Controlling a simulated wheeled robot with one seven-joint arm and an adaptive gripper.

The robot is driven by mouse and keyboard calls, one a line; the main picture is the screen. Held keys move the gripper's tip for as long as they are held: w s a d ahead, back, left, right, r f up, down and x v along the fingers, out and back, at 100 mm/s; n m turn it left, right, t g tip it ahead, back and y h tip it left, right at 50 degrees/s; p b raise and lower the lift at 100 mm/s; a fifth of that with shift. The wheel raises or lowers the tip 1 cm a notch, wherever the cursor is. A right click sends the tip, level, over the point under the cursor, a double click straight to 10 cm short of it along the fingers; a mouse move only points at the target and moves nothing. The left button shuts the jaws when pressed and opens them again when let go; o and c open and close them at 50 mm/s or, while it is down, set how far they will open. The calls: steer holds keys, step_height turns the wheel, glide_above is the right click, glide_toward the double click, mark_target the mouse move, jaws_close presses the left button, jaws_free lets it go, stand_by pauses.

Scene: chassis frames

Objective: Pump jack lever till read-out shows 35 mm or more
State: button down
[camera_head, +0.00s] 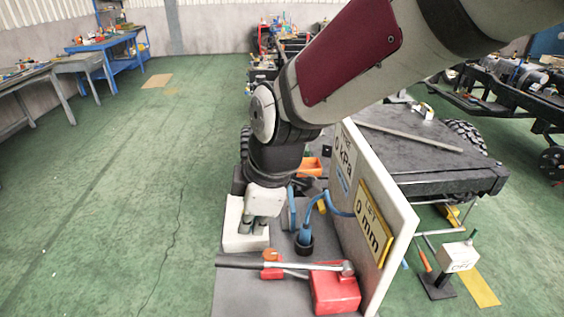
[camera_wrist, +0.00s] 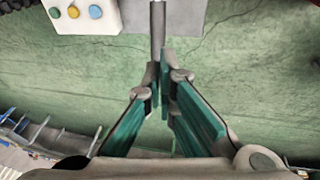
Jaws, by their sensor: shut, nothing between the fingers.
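The red jack (camera_head: 335,293) sits at the front of the grey bench top, right of centre. Its grey lever (camera_head: 240,262) lies nearly level, reaching left from the jack. The lever (camera_wrist: 158,22) also shows in the wrist view, its end near my fingertips. The yellow lift read-out (camera_head: 374,222) on the upright white panel appears to show 0 mm. My gripper (camera_head: 252,229) points down in front of the white button box, behind the lever in the head view. In the wrist view its green-padded fingers (camera_wrist: 160,76) are closed together and empty; whether they touch the lever cannot be told.
A blue hose (camera_head: 306,225) rises from a black socket beside my gripper. The white panel (camera_head: 400,205) stands close on the right. Green floor on the left is clear.

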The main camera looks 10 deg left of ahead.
steer(key=shift+f, duration=0.1)
steer(key=p+x, duration=0.1)
steer(key=x, duration=1.2)
steer(key=shift+a+f+p, duration=0.15)
steer(key=shift+f+p, duration=0.25)
steer(key=shift+s+a+f+h+p, duration=0.1)
steer(key=shift+a+f+h+p, duration=0.15)
steer(key=shift+f, duration=0.35)
steer(key=shift+s+a+f+h+p, duration=0.1)
steer(key=shift+a+f+h+p, duration=0.1)
steer(key=shift+f, duration=0.4)
steer(key=shift+s+a+f+n+t+h, duration=0.2)
steer(key=shift+f+h, duration=0.5)
steer(key=shift+f, duration=1)
steer(key=shift+w+a+f+t+h, duration=0.2)
steer(key=shift+f+h, duration=0.55)
steer(key=shift+f, duration=0.95)
steer(key=shift+s+f+n+t+h, duration=0.1)
steer(key=shift+f+t+h, duration=0.4)
steer(key=shift+f, duration=1.25)
steer(key=shift+g, duration=0.3)
step_height(320, 180, up, 15)
glide_above(238, 266)
steer(key=s+a, duration=0.3)
steer(key=shift+s+d+f+p, duration=0.1)
steer(key=shift+s+f+p, duration=0.05)
steer(key=shift+f+p, duration=0.15)
